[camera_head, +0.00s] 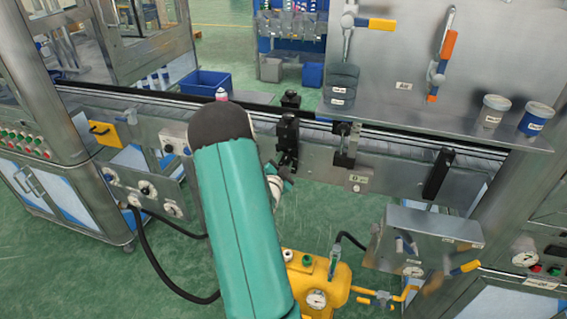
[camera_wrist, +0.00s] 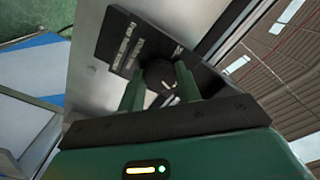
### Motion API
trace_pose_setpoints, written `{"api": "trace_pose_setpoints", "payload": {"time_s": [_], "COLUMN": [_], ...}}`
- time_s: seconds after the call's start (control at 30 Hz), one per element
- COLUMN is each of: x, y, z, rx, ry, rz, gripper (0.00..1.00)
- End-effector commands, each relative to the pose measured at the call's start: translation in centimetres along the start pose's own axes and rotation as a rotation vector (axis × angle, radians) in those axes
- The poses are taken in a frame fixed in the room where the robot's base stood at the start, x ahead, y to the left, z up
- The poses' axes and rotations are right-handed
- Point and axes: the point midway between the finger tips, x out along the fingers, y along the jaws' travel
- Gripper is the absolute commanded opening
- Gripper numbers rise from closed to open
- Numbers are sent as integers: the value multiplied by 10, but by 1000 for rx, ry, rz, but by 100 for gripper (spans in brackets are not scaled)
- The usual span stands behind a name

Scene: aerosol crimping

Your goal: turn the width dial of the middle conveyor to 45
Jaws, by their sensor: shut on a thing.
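The width dial (camera_wrist: 158,72) is a round black knob with a white pointer mark, on a dark plate (camera_wrist: 118,38) with small white lettering too blurred to read. My gripper (camera_wrist: 160,88) has its two green fingers on either side of the knob and is shut on it. The dial's exact setting cannot be read. In the head view the middle conveyor (camera_head: 385,165) runs across the picture with a metal side panel. My teal arm covers part of that panel and hides the dial and most of my gripper there.
A yellow pressure unit (camera_head: 328,283) with a gauge stands low in front of the conveyor. A grey metal box (camera_head: 425,238) with hoses is to its right. Green floor is open at lower left.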

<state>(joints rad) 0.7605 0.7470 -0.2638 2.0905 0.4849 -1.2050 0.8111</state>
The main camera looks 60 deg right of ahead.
Motion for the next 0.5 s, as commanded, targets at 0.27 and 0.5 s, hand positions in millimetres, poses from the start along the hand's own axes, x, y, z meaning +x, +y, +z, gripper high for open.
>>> {"api": "trace_pose_setpoints", "payload": {"time_s": [0.27, 0.5], "x": [0, -1], "y": [0, 0], "z": [0, 0], "rx": [-1, -1], "ry": [0, 0], "rz": [0, 0], "gripper": [55, 55]}}
